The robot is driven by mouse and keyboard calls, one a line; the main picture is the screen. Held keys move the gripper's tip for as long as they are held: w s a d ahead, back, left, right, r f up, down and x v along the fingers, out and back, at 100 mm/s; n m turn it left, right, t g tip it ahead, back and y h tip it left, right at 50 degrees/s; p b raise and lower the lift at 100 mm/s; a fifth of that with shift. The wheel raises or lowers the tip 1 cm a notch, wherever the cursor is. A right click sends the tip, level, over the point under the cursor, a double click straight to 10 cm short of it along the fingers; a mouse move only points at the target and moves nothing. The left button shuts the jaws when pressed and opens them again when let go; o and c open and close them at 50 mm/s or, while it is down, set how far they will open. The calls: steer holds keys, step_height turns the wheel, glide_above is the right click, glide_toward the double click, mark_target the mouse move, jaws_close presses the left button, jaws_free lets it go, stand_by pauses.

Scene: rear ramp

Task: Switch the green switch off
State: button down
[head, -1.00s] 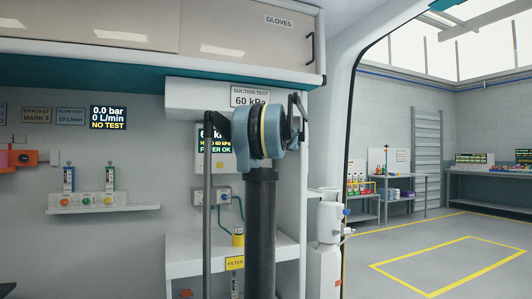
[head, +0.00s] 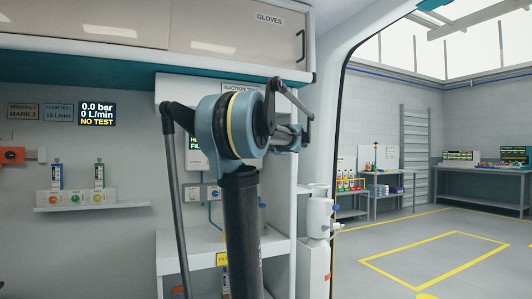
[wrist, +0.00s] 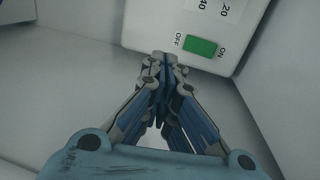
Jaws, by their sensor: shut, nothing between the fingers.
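The green switch (wrist: 200,46) shows in the wrist view as a green rocker on a white panel (wrist: 222,12). The word OFF stands at its left end and ON at its right end. My gripper (wrist: 162,57) is shut and empty, with its fingertips at the panel's lower edge, left of the switch near OFF. I cannot tell whether the tips touch the panel. Which way the rocker is pressed is not clear. In the head view my arm hides the switch and my gripper.
A grey wall (wrist: 285,50) rises at the right of the panel in the wrist view. Open floor (head: 435,265) lies at right.

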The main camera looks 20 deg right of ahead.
steer(key=shift+s, duration=0.35)
steer(key=s+a+f+n+g+y, duration=0.1)
steer(key=s+a+f+n+g, duration=0.15)
steer(key=s+a+f, duration=0.45)
steer(key=s+a+f+n+g+y, duration=0.1)
steer(key=s+a+f+n+g, duration=0.2)
steer(key=a+f, duration=0.7)
steer(key=s+a+f+n+g+y, duration=0.2)
steer(key=s+a+f+n, duration=0.4)
steer(key=a, duration=0.4)
steer(key=s+a+f+n+g+h, duration=0.2)
steer(key=s+f+n+g+h, duration=0.2)
steer(key=s+f, duration=2.2)
steer(key=shift+f+n+g+h, duration=0.4)
steer(key=shift+f+n+g, duration=0.4)
steer(key=shift+n+g, duration=0.35)
